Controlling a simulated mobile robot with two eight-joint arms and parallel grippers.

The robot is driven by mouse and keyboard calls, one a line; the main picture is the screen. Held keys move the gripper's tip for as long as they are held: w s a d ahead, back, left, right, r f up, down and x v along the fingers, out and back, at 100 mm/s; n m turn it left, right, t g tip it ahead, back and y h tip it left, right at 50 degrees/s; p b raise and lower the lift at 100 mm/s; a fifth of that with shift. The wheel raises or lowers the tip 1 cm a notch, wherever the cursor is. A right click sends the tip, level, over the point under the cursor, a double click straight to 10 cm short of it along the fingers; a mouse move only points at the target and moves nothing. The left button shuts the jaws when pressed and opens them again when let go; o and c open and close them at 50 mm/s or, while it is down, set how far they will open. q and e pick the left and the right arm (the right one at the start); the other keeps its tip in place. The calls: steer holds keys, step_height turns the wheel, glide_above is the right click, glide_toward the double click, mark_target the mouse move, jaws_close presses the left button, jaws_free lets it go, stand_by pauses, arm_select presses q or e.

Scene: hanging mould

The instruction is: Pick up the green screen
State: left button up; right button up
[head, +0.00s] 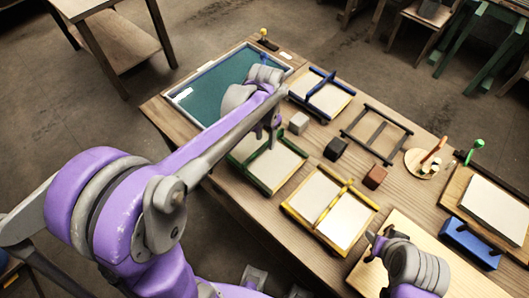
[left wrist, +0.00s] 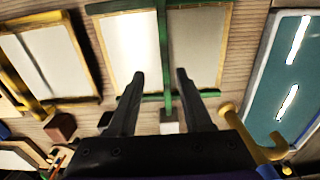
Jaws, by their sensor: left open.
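The green screen (head: 275,167) lies on the wooden table, a pale sheet under green bars, left of the middle. My left gripper (head: 271,143) is over its far part and hides some of it. In the left wrist view my left gripper (left wrist: 160,74) is open, with its two dark fingers apart. The green crossbar of the green screen (left wrist: 164,45) runs up between the fingers in that view. I see nothing held, and cannot tell whether the fingers touch the bar. My right gripper (head: 374,240) is at the lower right; its jaws are too small to read.
A teal-filled tray (head: 205,92) lies at the far left. The blue screen (head: 318,98), yellow screen (head: 345,228) and a dark empty frame (head: 377,134) surround the green one. Grey (head: 299,123), black (head: 335,149) and reddish (head: 375,177) blocks stand between them.

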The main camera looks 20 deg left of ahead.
mark_target(264, 145)
arm_select(q)
steer(key=f, duration=0.5)
steer(key=shift+w+a+f, duration=0.2)
steer(key=shift+w+a, duration=0.1)
steer(key=shift+a, duration=0.05)
jaws_close()
